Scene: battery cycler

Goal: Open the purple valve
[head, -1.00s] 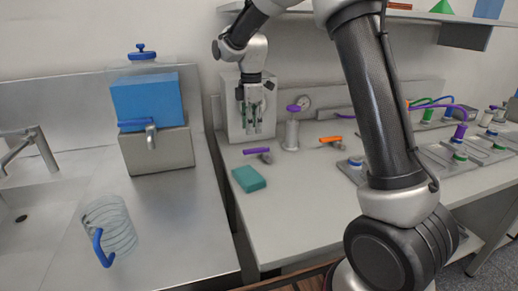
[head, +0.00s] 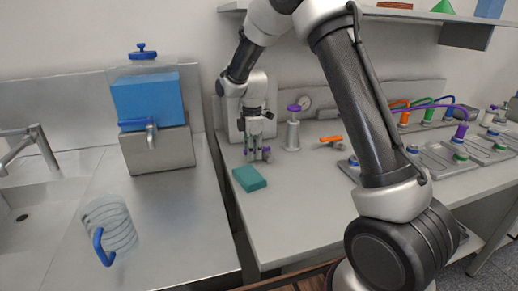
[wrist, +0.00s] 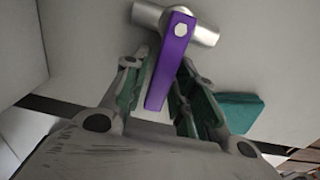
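The purple valve (wrist: 172,60) has a flat purple lever bolted on a short silver pipe (wrist: 203,34). In the wrist view the lever lies roughly crosswise to the pipe and reaches down between my fingers. My gripper (wrist: 158,72) is open, one finger on each side of the lever. A gap shows on the left of the lever; on the right I cannot tell whether the finger touches. In the head view my gripper (head: 258,156) points down at the worktop and hides most of the valve, with only bits of purple showing.
A teal block (head: 249,178) lies just in front of my gripper. A silver canister with a purple knob (head: 293,122) stands to the right, and an orange-handled valve (head: 331,140) lies beyond it. A blue tank (head: 146,101) stands at left. The front worktop is clear.

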